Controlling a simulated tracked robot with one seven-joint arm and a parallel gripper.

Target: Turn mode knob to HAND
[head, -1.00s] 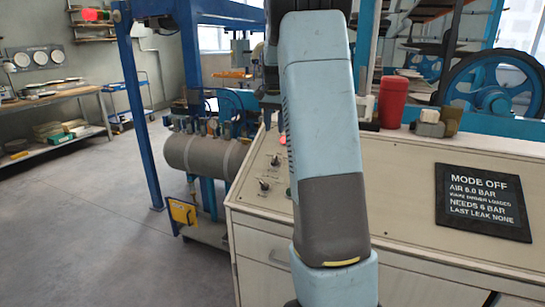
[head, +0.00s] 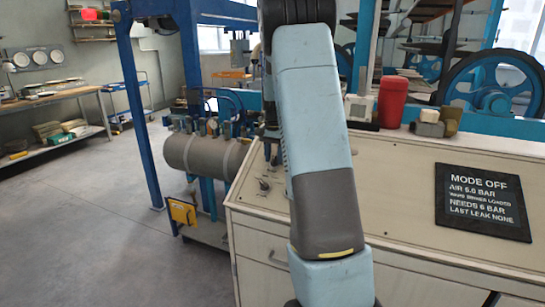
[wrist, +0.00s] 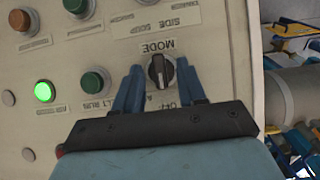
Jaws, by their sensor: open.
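The black mode knob (wrist: 160,70) sits on the cream panel under a MODE label that reads upside down in the wrist view. Its pale pointer line runs roughly up and down in that view. My gripper (wrist: 159,78) is open, with one blue finger to each side of the knob. Gaps show between the knob and both fingers; I cannot tell the depth or any contact. An OFF label is partly covered by the right finger. In the head view my arm hides the gripper. The black sign (head: 483,202) there reads MODE OFF.
The cream console (head: 420,190) carries the controls. Near the knob are a lit green button (wrist: 44,91), a dark green button (wrist: 95,82) and an orange-brown button (wrist: 22,20). A red canister (head: 392,101) stands on the console's back edge. Open floor lies left.

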